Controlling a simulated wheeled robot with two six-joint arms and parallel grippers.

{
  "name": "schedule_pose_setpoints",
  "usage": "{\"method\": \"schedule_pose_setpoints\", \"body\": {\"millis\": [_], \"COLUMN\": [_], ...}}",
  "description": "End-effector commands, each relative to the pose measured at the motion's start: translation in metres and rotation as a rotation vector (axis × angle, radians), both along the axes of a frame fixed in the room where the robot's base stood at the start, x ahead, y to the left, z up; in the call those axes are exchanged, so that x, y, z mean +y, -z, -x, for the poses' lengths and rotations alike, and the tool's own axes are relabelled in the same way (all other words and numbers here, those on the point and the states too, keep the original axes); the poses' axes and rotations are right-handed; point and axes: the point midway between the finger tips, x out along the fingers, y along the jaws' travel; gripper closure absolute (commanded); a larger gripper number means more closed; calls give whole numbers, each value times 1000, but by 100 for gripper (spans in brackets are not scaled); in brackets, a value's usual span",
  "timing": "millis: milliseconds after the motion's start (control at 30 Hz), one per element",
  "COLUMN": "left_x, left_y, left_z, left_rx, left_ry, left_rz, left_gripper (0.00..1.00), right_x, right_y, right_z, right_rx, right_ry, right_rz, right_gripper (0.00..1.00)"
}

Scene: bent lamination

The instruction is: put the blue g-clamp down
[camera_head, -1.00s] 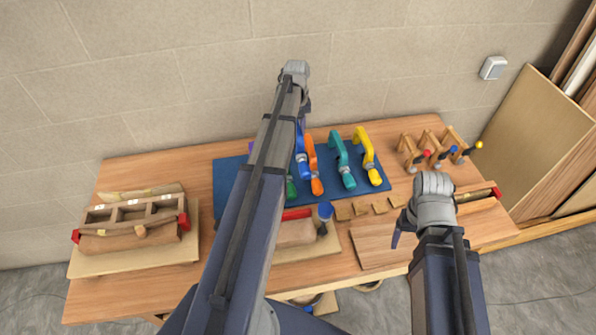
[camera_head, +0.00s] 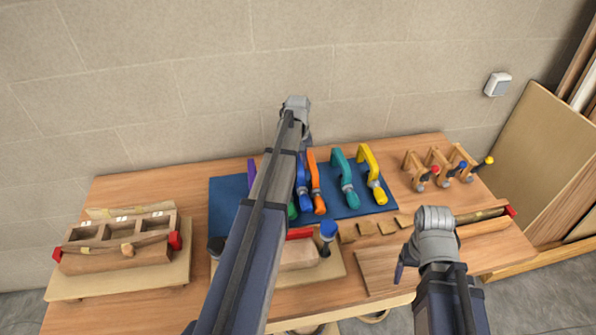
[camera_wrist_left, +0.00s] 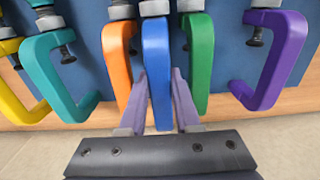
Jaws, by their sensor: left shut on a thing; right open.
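The blue g-clamp (camera_head: 303,188) is between the orange clamp (camera_head: 316,184) and the green clamp (camera_head: 292,210), over the blue mat (camera_head: 226,194). In the left wrist view, my left gripper (camera_wrist_left: 158,82) is shut on the frame of the blue g-clamp (camera_wrist_left: 156,48), one finger on each side. The orange clamp (camera_wrist_left: 117,66) and the green clamp (camera_wrist_left: 197,65) stand close beside the fingers. Whether the blue g-clamp touches the mat is hard to tell. In the head view my left forearm hides the left fingers. My right gripper (camera_head: 402,270) is open and empty over the front right.
A teal clamp (camera_head: 343,176), a yellow clamp (camera_head: 371,175) and a purple clamp (camera_wrist_left: 275,60) share the mat. A wooden form on a board (camera_head: 170,278) is at left. A glue brush (camera_head: 327,232) stands near the front. Small wooden clamps (camera_head: 440,165) are at back right.

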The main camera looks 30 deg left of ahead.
Motion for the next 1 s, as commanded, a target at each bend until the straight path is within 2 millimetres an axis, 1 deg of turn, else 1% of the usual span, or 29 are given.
{"method": "schedule_pose_setpoints", "body": {"millis": [33, 133, 400, 567, 600, 833, 1000], "left_x": [0, 0, 0, 0, 0, 0, 0], "left_y": [13, 22, 20, 25, 23, 23, 23], "left_z": [0, 0, 0, 0, 0, 0, 0], "left_rx": [0, 0, 0, 0, 0, 0, 0], "left_ry": [0, 0, 0, 0, 0, 0, 0], "left_rz": [0, 0, 0, 0, 0, 0, 0], "left_gripper": [100, 100, 100, 100, 66, 40, 39], "right_x": [0, 0, 0, 0, 0, 0, 0], "right_y": [13, 22, 20, 25, 24, 23, 23], "right_z": [0, 0, 0, 0, 0, 0, 0], "right_rx": [0, 0, 0, 0, 0, 0, 0], "right_ry": [0, 1, 1, 1, 1, 1, 1], "right_rz": [0, 0, 0, 0, 0, 0, 0], "right_gripper": [24, 24, 24, 24, 24, 24, 24]}}
